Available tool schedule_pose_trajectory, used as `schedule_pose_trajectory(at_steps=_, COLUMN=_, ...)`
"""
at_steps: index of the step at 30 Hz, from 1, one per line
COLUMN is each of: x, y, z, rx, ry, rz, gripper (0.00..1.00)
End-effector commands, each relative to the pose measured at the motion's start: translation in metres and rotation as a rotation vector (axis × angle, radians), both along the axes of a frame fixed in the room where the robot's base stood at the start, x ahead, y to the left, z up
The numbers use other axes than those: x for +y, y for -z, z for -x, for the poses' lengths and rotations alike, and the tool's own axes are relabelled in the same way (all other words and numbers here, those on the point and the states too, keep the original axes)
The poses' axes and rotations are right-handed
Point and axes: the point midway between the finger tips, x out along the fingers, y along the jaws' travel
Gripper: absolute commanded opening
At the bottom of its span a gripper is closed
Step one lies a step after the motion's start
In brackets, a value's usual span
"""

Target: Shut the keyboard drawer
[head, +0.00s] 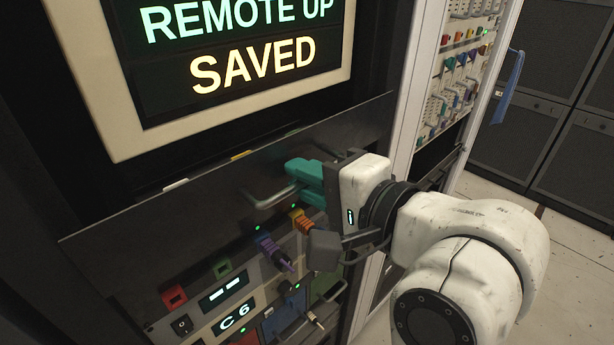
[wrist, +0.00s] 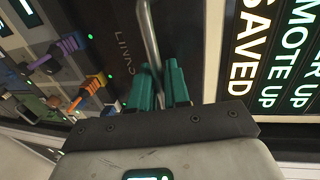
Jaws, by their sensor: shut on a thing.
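The keyboard drawer's dark front (head: 215,195) lies below the lit screen in the head view. It has a metal bar handle (head: 268,200). My gripper (head: 297,178) is at the right end of this handle, its teal fingers shut on the bar. In the wrist view the handle (wrist: 149,35) runs between the two teal fingers of my gripper (wrist: 158,88), with the dark drawer front (wrist: 122,22) behind. A dark gap shows between the drawer front's top edge and the screen; how far out the drawer stands is hard to tell. My fingers hide part of the handle.
The screen (head: 230,60) reads "REMOTE UP SAVED". Below the drawer, a panel holds coloured plugs, including a purple plug (head: 272,250) and an orange plug (head: 303,222), close under my gripper. A rack with patch plugs (head: 455,75) stands right. Floor (head: 575,240) is clear at right.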

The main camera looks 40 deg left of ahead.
Motion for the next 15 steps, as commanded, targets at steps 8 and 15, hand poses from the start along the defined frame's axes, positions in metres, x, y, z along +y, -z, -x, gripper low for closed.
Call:
schedule_pose_trajectory(at_steps=8, x=0.001, y=0.001, z=0.0, rx=0.001, ry=0.0, rz=0.002, gripper=0.0)
schedule_pose_trajectory(at_steps=15, x=0.031, y=-0.003, z=-0.003, rx=0.003, ry=0.0, rz=0.003, gripper=0.0)
